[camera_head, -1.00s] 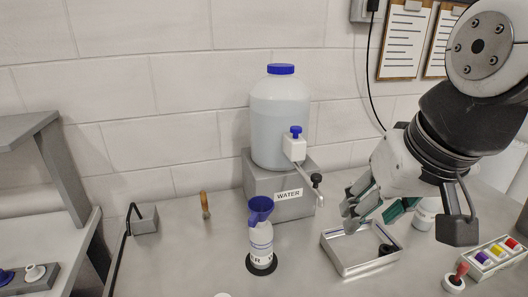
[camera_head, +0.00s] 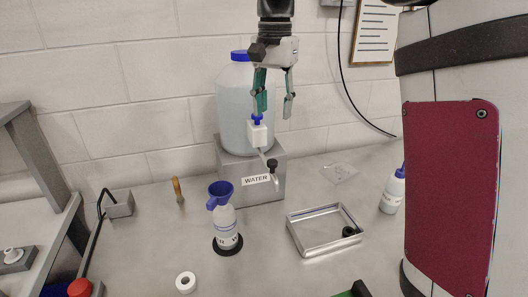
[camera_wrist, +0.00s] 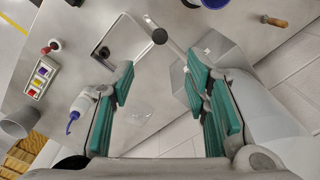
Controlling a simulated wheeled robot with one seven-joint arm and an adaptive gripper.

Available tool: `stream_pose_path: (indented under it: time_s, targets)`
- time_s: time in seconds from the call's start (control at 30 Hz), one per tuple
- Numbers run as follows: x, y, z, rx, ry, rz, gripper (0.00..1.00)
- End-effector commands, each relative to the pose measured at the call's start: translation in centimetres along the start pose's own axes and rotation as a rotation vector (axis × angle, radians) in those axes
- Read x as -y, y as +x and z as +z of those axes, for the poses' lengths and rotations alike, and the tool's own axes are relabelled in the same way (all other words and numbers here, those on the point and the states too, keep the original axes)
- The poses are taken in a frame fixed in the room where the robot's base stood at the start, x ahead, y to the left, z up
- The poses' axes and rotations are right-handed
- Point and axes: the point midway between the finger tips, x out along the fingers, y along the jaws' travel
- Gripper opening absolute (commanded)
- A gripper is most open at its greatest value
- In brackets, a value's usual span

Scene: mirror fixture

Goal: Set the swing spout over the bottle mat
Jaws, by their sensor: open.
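The swing spout (camera_head: 265,158) is a thin grey bar with a black knob (camera_head: 272,164), coming from the white valve block (camera_head: 257,134) of the water tank (camera_head: 232,95). It points forward and slightly right, behind and right of the bottle mat. The black round bottle mat (camera_head: 216,250) lies under a white bottle (camera_head: 226,222) with a blue funnel (camera_head: 219,191). My gripper (camera_head: 274,113) is open and empty, pointing down above the spout, by the blue tap handle. In the wrist view the spout (camera_wrist: 174,47) and its knob (camera_wrist: 159,36) lie between and beyond my fingers (camera_wrist: 157,78).
A metal tray (camera_head: 325,246) with a black ring inside stands front right. A blue-capped bottle (camera_head: 392,193) is further right. A white ring (camera_head: 185,282) lies in front. A wooden-handled tool (camera_head: 178,190) and a grey block (camera_head: 120,205) stand left. The counter between mat and tray is clear.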

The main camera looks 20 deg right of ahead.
Motion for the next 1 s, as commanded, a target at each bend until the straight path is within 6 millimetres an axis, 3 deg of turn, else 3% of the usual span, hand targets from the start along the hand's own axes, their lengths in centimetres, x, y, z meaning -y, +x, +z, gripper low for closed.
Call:
stream_pose_path:
  time_s: [0.17, 0.6, 0.8, 1.0]
  targets:
    - [-0.1, 2.1, 0.2, 0.004, -0.001, 0.003, 0.43]
    - [-0.2, 10.5, 0.2, 0.003, -0.002, 0.002, 0.43]
    - [-0.1, 12.8, 0.1, 0.001, -0.003, 0.001, 0.43]
    - [-0.1, 13.5, 0.1, 0.000, -0.003, -0.001, 0.43]
